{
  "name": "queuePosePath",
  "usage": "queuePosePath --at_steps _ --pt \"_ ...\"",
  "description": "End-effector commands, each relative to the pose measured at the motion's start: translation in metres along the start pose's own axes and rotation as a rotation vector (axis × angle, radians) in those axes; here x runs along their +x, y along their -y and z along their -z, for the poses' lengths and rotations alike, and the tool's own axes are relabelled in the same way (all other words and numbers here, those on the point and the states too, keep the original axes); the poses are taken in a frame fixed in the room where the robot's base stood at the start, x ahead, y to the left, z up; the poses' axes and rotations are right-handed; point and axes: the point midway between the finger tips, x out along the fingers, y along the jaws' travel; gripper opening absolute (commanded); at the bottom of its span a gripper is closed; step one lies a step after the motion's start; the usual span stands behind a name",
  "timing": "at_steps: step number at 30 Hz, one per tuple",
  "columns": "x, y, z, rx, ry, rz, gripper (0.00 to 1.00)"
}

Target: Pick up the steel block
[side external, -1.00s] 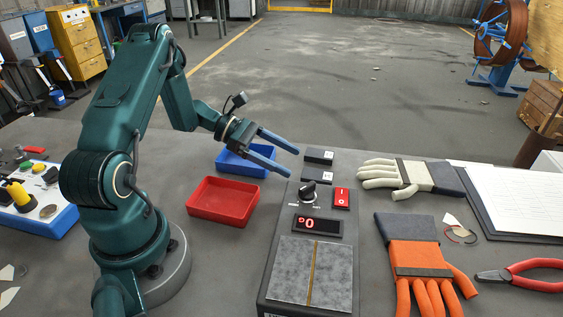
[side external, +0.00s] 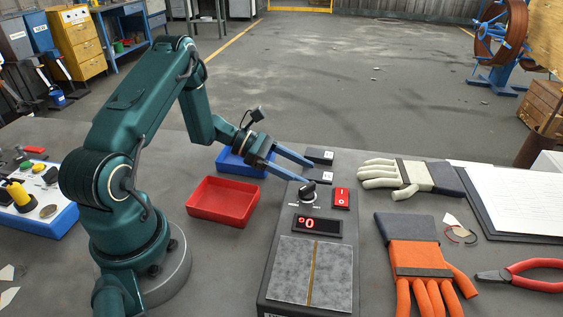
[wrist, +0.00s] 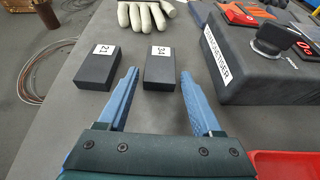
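Two similar dark blocks with white number labels lie beside each other on the bench, and I cannot tell by look which is steel. In the wrist view, one block (wrist: 97,72) is at left, labelled 21, and the other block (wrist: 158,64) is ahead between the fingertips, its label too small to read surely. The side view shows a far block (side external: 321,155) and a nearer block (side external: 326,176), partly behind the fingers. My gripper (side external: 307,172) is open and empty, its long blue fingers reaching to the blocks. I cannot tell whether they touch.
A grey tester (side external: 311,268) with a knob, red switch and display stands close to the right finger in the wrist view. A red tray (side external: 222,201) and a blue tray (side external: 240,163) lie near the arm. A pale glove (side external: 390,172) and orange glove (side external: 418,258) lie right.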

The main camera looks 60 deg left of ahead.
Motion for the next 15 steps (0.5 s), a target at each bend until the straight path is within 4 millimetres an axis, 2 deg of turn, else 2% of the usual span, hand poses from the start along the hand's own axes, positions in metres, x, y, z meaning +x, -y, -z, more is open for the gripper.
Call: queuePosePath --at_steps 1,4,5,15 --pt "-0.0001 0.0 0.0 0.0 0.0 0.0 0.43" --pt "-0.0001 0.0 0.0 0.0 0.0 0.0 0.05" --pt "-0.0001 0.0001 -0.0001 0.0 0.0 0.0 0.0" --pt "-0.0006 -0.0002 -0.0016 0.001 0.002 0.0 0.0"
